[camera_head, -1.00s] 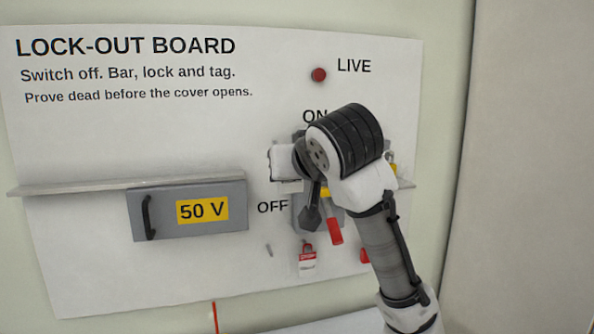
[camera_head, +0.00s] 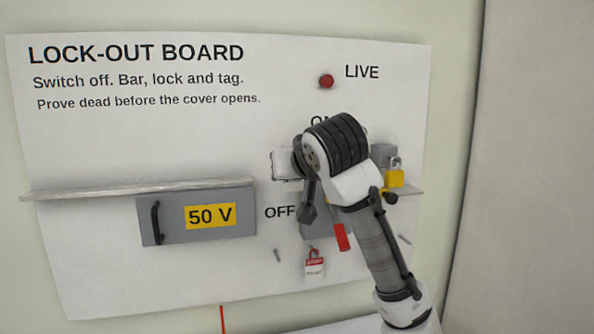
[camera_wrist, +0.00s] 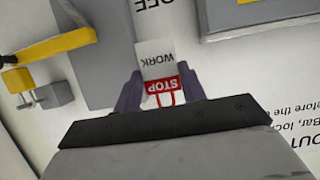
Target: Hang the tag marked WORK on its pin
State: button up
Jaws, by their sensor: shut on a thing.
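The tag (camera_wrist: 154,50) marked WORK is white with a red STOP band and a red loop. In the wrist view it sits between the fingers of my gripper (camera_wrist: 161,92), which is shut on it. The loop end lies toward my palm, and the lettering is upside down in that view. In the head view my wrist hides most of the gripper, at the switch. Another red-and-white tag (camera_head: 314,266) hangs below the switch; its lettering is too small to read. Two bare grey pins show, one left (camera_head: 277,255) and one right (camera_head: 404,239). I cannot tell which belongs to WORK.
A shelf (camera_head: 100,190) crosses the board. A grey 50 V cover (camera_head: 170,233) with a black handle is at left. A yellow padlock (camera_head: 394,179) is at right. A red handle (camera_head: 341,236) shows beside my arm. A yellow bar (camera_wrist: 55,47) is left in the wrist view.

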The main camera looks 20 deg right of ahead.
jog(key=shift+w+p, duration=0.9)
jog(key=shift+w, duration=1.9)
jog(key=s+b, duration=0.3)
jog(key=s, duration=0.5)
jog(key=shift+s+r, duration=0.2)
jog(key=shift+s, duration=0.2)
